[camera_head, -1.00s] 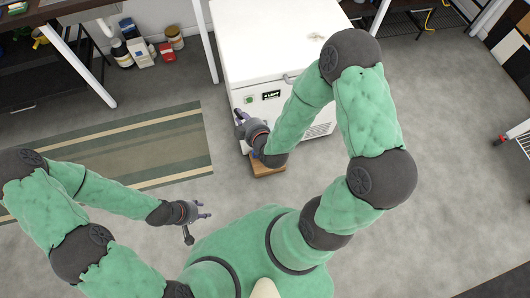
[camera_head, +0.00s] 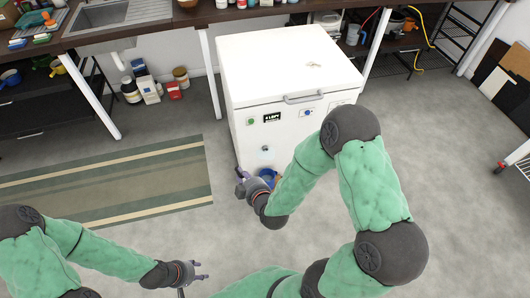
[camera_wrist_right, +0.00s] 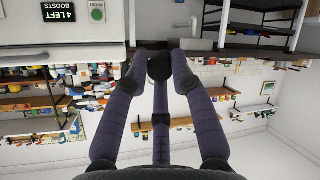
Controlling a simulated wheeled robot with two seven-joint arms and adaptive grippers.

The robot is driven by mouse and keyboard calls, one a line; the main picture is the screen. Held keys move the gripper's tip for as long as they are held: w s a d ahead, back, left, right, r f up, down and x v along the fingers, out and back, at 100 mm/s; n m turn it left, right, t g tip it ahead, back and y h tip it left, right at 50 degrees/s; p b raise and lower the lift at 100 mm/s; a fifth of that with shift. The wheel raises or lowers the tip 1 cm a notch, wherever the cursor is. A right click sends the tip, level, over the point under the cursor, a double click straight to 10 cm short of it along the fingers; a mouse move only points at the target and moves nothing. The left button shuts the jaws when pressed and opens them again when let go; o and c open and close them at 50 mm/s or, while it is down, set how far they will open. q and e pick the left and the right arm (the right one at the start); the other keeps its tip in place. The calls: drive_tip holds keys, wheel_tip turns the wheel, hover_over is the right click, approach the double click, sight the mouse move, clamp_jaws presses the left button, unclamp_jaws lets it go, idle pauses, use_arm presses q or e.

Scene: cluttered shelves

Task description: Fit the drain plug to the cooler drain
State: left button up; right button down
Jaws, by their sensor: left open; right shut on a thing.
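The white chest cooler (camera_head: 290,65) stands against the back bench. A small grey round fitting (camera_head: 265,148), which looks like the drain, sits low on its front face. My right gripper (camera_head: 240,183) is in front of and below it, to the left and apart from it. In the right wrist view, its fingers (camera_wrist_right: 160,75) are shut on a dark round thing (camera_wrist_right: 159,67), apparently the drain plug; the fingers hide much of it. My left gripper (camera_head: 203,271) is open and empty above the floor at lower left.
A striped rug (camera_head: 110,185) lies to the left. Jars and boxes (camera_head: 150,88) stand under the bench. Open floor (camera_head: 450,180) is on the right.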

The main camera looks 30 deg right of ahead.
idle(0.7)
drive_tip(key=c, duration=1.8)
unclamp_jaws()
drive_tip(key=shift+c, duration=0.2)
clamp_jaws()
drive_tip(key=w+d+f+m+h, duration=0.1)
drive_tip(key=w+d+f, duration=0.6)
drive_tip(key=f, duration=0.3)
drive_tip(key=w+d+f+m+h, duration=0.2)
drive_tip(key=w+d+f, duration=0.5)
drive_tip(key=f, duration=0.4)
drive_tip(key=w+d+f+m+h, duration=0.1)
drive_tip(key=w+d+f+h, duration=0.1)
drive_tip(key=w+d+f, duration=0.5)
drive_tip(key=shift+d+f+m+t, duration=0.3)
drive_tip(key=shift+d+f, duration=0.05)
drive_tip(key=shift+f, duration=1.35)
drive_tip(key=shift+s, duration=0.1)
drive_tip(key=shift+w+d, duration=0.15)
drive_tip(key=shift+w, duration=0.55)
drive_tip(key=shift+w+d, duration=0.15)
drive_tip(key=shift+w, duration=0.5)
